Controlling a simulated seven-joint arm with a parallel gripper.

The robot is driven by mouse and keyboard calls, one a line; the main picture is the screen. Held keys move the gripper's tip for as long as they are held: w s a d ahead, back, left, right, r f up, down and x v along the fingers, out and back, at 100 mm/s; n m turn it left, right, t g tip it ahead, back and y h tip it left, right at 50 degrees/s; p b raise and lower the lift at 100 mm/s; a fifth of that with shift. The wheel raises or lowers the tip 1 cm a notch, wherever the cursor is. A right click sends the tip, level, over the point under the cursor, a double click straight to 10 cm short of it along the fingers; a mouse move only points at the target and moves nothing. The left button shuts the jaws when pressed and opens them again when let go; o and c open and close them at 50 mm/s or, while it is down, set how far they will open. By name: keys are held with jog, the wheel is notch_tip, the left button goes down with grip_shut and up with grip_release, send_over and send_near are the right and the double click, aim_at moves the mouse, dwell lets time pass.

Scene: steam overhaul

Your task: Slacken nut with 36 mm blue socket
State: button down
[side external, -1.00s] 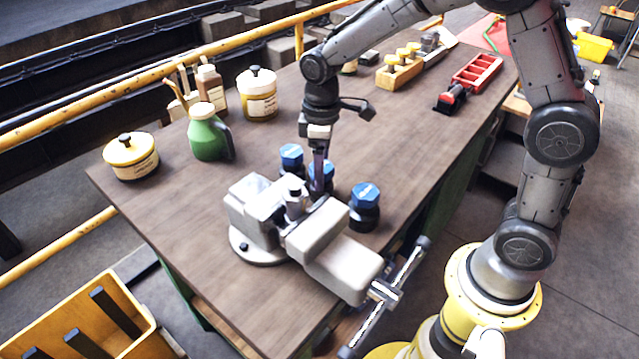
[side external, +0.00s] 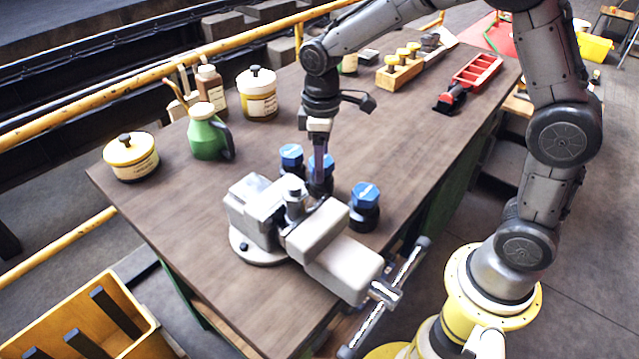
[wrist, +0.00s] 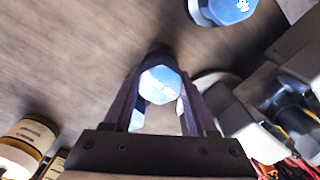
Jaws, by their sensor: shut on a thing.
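Three dark sockets with blue hexagonal tops stand in a group behind the vise: a rear one (side external: 291,155), a middle one (side external: 328,166) and a front one (side external: 365,195). My gripper (side external: 319,178) points down and is shut on the middle blue socket, whose top shows between the fingers in the wrist view (wrist: 160,85). Whether its base touches the bench is hidden. The size marks are too small to read. A grey vise (side external: 325,235) sits on the bench, with a metal nut-like piece (side external: 293,190) upright at its jaws. Another blue socket (wrist: 228,8) shows in the wrist view.
A green jug (side external: 207,135), a yellow-lidded tub (side external: 131,158) and a taller tub (side external: 258,95) stand on the left of the bench. A red tray (side external: 478,70) and a wooden block with yellow knobs (side external: 398,73) lie at the back right. The bench's left front is clear.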

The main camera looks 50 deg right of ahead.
jog(key=shift+r, duration=2.3)
jog(key=shift+s, duration=0.1)
jog(key=shift+s+r+m, duration=0.15)
jog(key=shift+s+m, duration=0.15)
jog(key=shift+s, duration=0.05)
jog(key=shift+s+a+r, duration=1)
jog(key=shift+a+r, duration=1.2)
jog(key=shift+a, duration=0.25)
jog(key=shift+s+a+r, duration=0.95)
jog(key=shift+a+r, duration=1.25)
jog(key=shift+a, duration=0.25)
jog(key=shift+s+a+r, duration=1)
jog(key=shift+a+r, duration=1.2)
jog(key=shift+a, duration=0.25)
jog(key=shift+f, duration=2)
